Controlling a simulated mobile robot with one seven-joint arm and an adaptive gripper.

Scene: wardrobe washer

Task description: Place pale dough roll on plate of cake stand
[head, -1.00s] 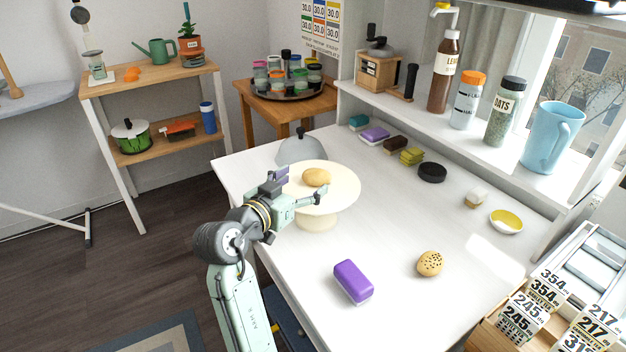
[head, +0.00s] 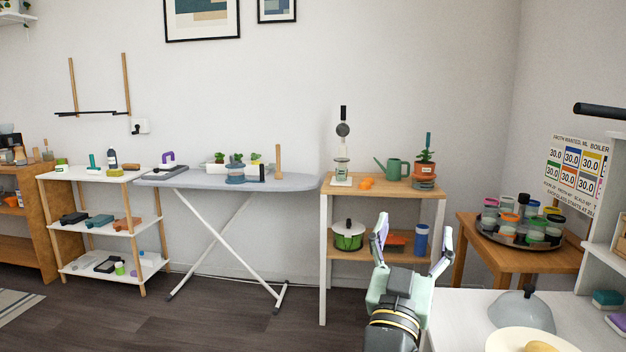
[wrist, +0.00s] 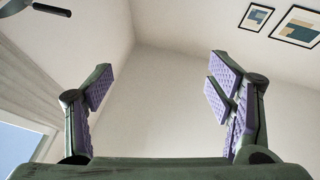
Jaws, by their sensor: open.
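The pale dough roll (head: 538,346) shows only as a small tan top at the bottom edge of the head view. It rests on the cream plate of the cake stand (head: 505,340), which is cut off by the frame. My gripper (head: 412,238) is raised to the left of the cake stand, apart from it, with its fingers pointing up. In the wrist view the gripper (wrist: 168,90) has its purple-padded fingers wide apart, with only wall and ceiling between them.
A grey dome (head: 520,312) with a dark knob stands behind the cake stand on the white table (head: 455,308). A wooden side table (head: 468,240) holds a tray of jars (head: 520,238). A wooden shelf (head: 385,192) and an ironing board (head: 295,183) stand along the wall. Open floor lies at left.

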